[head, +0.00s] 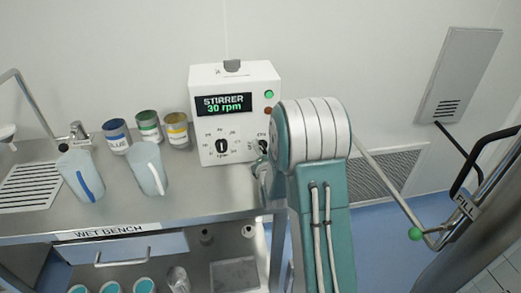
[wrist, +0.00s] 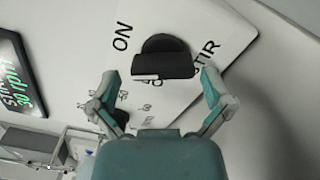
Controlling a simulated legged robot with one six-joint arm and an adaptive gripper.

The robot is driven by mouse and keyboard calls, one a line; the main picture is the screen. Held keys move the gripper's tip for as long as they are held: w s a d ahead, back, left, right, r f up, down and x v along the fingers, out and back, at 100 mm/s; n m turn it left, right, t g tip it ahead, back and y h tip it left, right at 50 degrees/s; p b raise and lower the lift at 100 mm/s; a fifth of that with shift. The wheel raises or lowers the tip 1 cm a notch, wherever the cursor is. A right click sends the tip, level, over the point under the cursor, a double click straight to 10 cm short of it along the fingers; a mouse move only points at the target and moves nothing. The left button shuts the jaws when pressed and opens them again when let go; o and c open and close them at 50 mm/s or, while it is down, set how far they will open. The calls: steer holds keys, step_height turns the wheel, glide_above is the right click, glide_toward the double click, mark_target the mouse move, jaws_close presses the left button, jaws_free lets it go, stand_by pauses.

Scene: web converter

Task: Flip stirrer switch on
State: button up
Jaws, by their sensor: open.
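The white stirrer box (head: 237,75) stands on the bench in the head view, and its display (head: 224,104) reads "STIRRER 30 rpm". The black stirrer switch (wrist: 165,45) fills the upper middle of the wrist view, with "ON" at its upper left and "STIR" at its right. Another label below it is mostly hidden. A small white mark shows on the switch's lower edge. My gripper (wrist: 160,76) is open, with one finger on each side of the switch; contact cannot be told. In the head view my arm covers the gripper and part of the switch.
A dial knob (head: 222,146) sits left of the switch on the same panel. A green lamp (head: 268,94) and a reddish lamp (head: 268,110) are above. Paint cans and two jugs (head: 150,168) stand on the wet bench (head: 190,200) to the left. A metal rail is at right.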

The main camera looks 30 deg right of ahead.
steer(key=shift+w+d, duration=0.2)
steer(key=shift+d, duration=0.45)
steer(key=shift+c, duration=0.3)
steer(key=shift+a, duration=0.2)
steer(key=c, duration=1)
steer(key=shift+a, duration=0.1)
steer(key=shift+o, duration=0.2)
steer(key=shift+f, duration=0.1)
steer(key=m, duration=0.5)
steer(key=shift+f+m, duration=0.1)
steer(key=shift+m, duration=0.2)
